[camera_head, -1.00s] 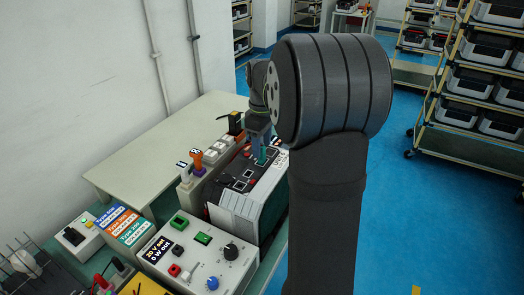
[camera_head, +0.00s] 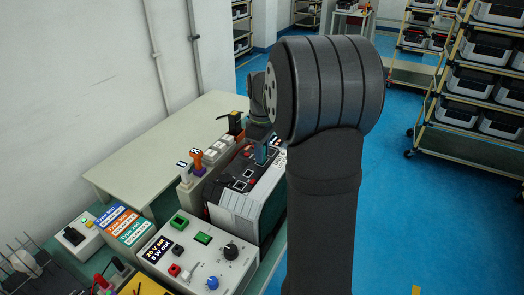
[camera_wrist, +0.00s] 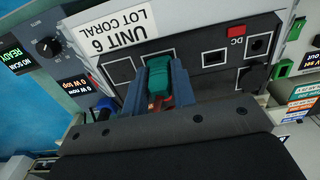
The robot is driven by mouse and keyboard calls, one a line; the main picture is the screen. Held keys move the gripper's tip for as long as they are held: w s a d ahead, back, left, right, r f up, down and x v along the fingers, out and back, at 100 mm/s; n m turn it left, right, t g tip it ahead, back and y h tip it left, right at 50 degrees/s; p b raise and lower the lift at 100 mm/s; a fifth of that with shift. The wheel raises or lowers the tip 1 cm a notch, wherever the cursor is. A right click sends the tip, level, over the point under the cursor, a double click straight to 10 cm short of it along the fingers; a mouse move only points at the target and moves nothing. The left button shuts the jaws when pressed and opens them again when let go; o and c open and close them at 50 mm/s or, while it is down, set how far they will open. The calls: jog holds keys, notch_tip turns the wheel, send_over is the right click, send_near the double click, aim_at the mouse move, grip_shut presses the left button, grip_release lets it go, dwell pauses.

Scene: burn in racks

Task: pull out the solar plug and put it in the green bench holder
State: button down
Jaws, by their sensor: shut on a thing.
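My gripper (camera_wrist: 159,88) is shut on a teal plug (camera_wrist: 160,72), held between its two blue-grey fingers. The plug is at the port face of a dark unit (camera_wrist: 205,62) labelled "UNIT 6 LOT CORAL". I cannot tell whether the plug is still seated in its port. In the head view my gripper (camera_head: 263,150) is over the top of the unit (camera_head: 240,205), and the arm partly hides it. A green frame (camera_head: 179,222) and a green block (camera_head: 203,238) sit on a grey box; I cannot tell if either is the bench holder.
The grey box (camera_head: 222,270) with knobs and a display stands in front of the unit. Orange and white upright pieces (camera_head: 197,160) stand left of the unit. The pale bench (camera_head: 140,160) behind is mostly clear. Shelves stand at right.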

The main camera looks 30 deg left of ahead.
jog(key=shift+r, duration=0.9)
dwell(1.1)
jog(key=shift+r, duration=1.05)
jog(key=shift+a, duration=0.1)
jog(key=s+a+r+n, duration=0.1)
jog(key=s+a+n, duration=0.3)
jog(key=a+n, duration=0.5)
jog(key=s+a+r+n, duration=0.1)
jog(key=s+a+n, duration=0.4)
jog(key=a, duration=0.6)
jog(key=s+f+n, duration=0.3)
jog(key=s+n, duration=0.1)
jog(key=s, duration=0.6)
jog(key=s+d+f, duration=0.2)
jog(key=s+d, duration=0.4)
jog(key=shift+d+f, duration=0.35)
jog(key=shift+d, duration=0.05)
